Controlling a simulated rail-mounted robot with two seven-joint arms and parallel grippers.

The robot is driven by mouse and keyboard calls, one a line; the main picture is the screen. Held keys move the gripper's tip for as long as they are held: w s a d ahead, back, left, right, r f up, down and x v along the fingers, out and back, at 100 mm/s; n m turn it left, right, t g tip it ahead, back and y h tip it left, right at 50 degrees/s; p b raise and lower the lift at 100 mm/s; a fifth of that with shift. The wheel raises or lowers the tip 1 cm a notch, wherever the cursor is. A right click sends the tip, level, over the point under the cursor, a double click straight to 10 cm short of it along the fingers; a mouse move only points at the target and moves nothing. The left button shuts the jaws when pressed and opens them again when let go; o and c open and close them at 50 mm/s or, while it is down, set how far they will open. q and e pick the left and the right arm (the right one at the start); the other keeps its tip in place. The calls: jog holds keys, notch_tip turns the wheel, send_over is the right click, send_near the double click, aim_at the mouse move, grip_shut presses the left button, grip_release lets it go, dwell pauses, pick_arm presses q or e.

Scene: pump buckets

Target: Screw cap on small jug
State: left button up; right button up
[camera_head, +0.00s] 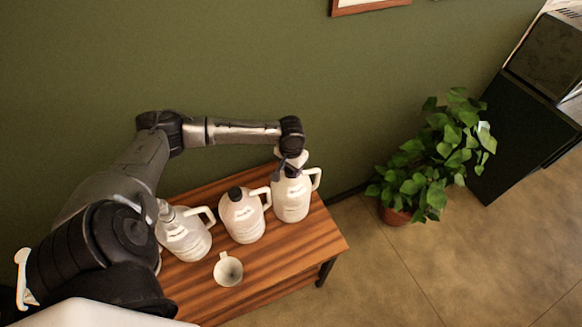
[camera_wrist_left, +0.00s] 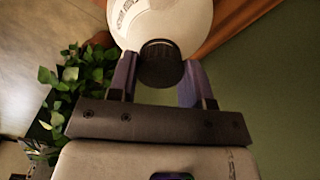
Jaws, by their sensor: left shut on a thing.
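Three white jugs with handles stand in a row on the wooden table. The right jug (camera_head: 292,202) is under my left gripper (camera_head: 290,168). In the left wrist view, a black ribbed cap (camera_wrist_left: 161,64) sits at the top of this jug (camera_wrist_left: 172,22), and my gripper's fingers are shut on the cap from both sides. I cannot tell how tightly the cap sits on the neck. The middle jug (camera_head: 242,218) has a dark cap (camera_head: 235,193) on it. The left jug (camera_head: 184,238) stands partly behind my arm. My right gripper is not in view.
A small white cup or funnel (camera_head: 228,270) is on the table (camera_head: 285,262) in front of the jugs. A potted plant (camera_head: 436,160) stands on the floor to the right. A green wall is behind the table. The table's front right is clear.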

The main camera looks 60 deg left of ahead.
pick_arm(q)
jog(key=c, duration=0.3)
jog(key=shift+r+m+p, duration=0.15)
jog(key=shift+m+p, duration=0.5)
jog(key=shift+m, duration=0.25)
jog(key=m+p, duration=0.2)
jog(key=m, duration=0.3)
jog(key=m+p, duration=0.1)
jog(key=m, duration=0.7)
jog(key=shift+f, duration=0.2)
jog(key=o, duration=0.9)
